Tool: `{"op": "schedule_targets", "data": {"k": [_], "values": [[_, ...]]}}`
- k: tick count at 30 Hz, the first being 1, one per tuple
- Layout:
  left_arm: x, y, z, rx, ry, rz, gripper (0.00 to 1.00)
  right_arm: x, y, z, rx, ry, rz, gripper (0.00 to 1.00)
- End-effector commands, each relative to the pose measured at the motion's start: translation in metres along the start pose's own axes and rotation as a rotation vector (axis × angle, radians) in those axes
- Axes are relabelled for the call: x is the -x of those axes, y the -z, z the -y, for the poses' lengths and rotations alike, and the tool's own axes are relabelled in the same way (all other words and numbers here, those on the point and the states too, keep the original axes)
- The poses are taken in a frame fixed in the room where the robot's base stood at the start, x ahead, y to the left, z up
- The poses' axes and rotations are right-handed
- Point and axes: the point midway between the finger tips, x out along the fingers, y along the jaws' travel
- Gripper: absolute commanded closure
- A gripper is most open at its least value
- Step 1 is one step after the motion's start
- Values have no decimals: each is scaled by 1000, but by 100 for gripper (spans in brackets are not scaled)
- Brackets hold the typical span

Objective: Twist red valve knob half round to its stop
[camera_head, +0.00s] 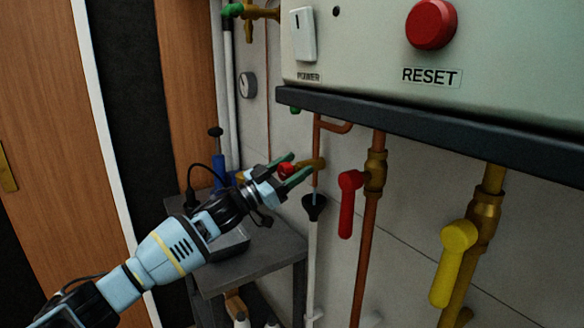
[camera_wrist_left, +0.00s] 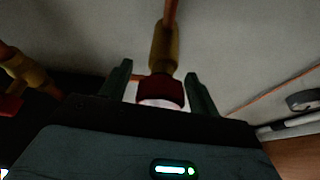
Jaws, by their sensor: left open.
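The red valve knob (camera_head: 286,170) is a small round knob on a brass valve body (camera_head: 312,165) on a copper pipe below the boiler. My left gripper (camera_head: 295,168) is open, with its green-grey fingers either side of the knob. In the left wrist view the red knob (camera_wrist_left: 161,91) lies between the two open fingers (camera_wrist_left: 160,88), with a gap visible on each side. The brass body (camera_wrist_left: 163,48) rises behind it. My right gripper is not in view.
A red lever valve (camera_head: 348,205) and a yellow lever valve (camera_head: 453,262) hang to the right. The boiler's dark lower edge (camera_head: 420,133) is above. A black funnel (camera_head: 314,207) on a white pipe is just below the gripper. A grey table (camera_head: 262,262) stands behind my arm.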

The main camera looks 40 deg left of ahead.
Motion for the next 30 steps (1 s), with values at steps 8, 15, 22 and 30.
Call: {"op": "schedule_targets", "data": {"k": [8,15,22,30], "values": [[0,-1,0,0,0,1,49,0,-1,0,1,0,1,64],[0,-1,0,0,0,1,81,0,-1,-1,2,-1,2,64],[0,0,0,-12,-5,0,83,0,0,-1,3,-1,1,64],[0,1,0,-118,-48,1,83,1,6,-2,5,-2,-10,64]]}}
